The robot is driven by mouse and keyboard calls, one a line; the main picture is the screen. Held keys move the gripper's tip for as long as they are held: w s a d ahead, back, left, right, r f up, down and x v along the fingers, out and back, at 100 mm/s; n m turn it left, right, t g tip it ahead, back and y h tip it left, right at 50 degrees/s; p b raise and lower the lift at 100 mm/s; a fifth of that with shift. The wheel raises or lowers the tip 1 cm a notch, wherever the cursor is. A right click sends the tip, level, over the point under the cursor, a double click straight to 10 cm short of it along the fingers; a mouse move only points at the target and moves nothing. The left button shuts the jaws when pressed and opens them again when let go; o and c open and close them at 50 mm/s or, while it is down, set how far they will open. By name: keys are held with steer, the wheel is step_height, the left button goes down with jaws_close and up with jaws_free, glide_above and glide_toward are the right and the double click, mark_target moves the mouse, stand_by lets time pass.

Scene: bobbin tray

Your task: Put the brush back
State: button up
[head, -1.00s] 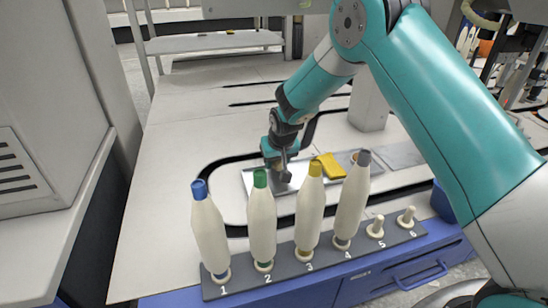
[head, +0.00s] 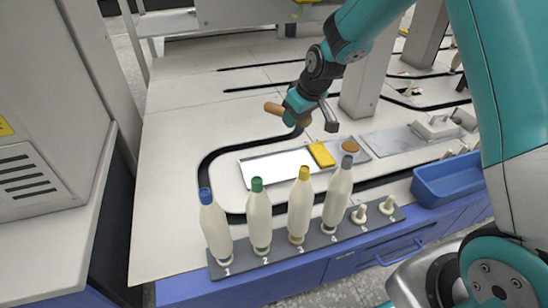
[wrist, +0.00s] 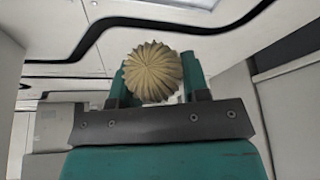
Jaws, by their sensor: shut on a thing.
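My gripper (head: 296,106) is raised over the table behind the metal tray (head: 252,172). It is shut on the brush (head: 273,108), whose tan, wood-coloured handle sticks out to the left of the fingers. In the wrist view, a round, ribbed tan end of the brush (wrist: 152,72) shows between the two teal fingers.
In front of the tray stands a grey rack (head: 300,252) with several white bobbins with coloured tops upright on pegs; the right-hand pegs (head: 388,205) are bare. A blue bin (head: 445,182) stands at right. A grey plate (head: 392,142) lies beyond the tray. The left of the table is clear.

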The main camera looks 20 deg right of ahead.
steer(key=s+d+r+n, duration=0.1)
steer(key=s, duration=0.1)
steer(key=s+r+n+y+p, duration=0.1)
steer(key=s+r, duration=0.1)
steer(key=s+d+r+n+g+p, duration=0.1)
steer(key=s+r+n, duration=0.1)
steer(key=shift+s+d, duration=0.2)
steer(key=shift+d, duration=0.15)
step_height(320, 180, down, 15)
steer(key=b, duration=0.7)
steer(key=shift+s+b, duration=0.1)
steer(key=shift+b, duration=0.3)
steer(key=shift+f+b, duration=1.2)
steer(key=shift+f, duration=1.05)
steer(key=shift+f, duration=0.1)
steer(key=o, duration=1)
steer(key=p+v, duration=0.6)
steer(key=v, duration=0.6)
steer(key=shift+d, duration=0.15)
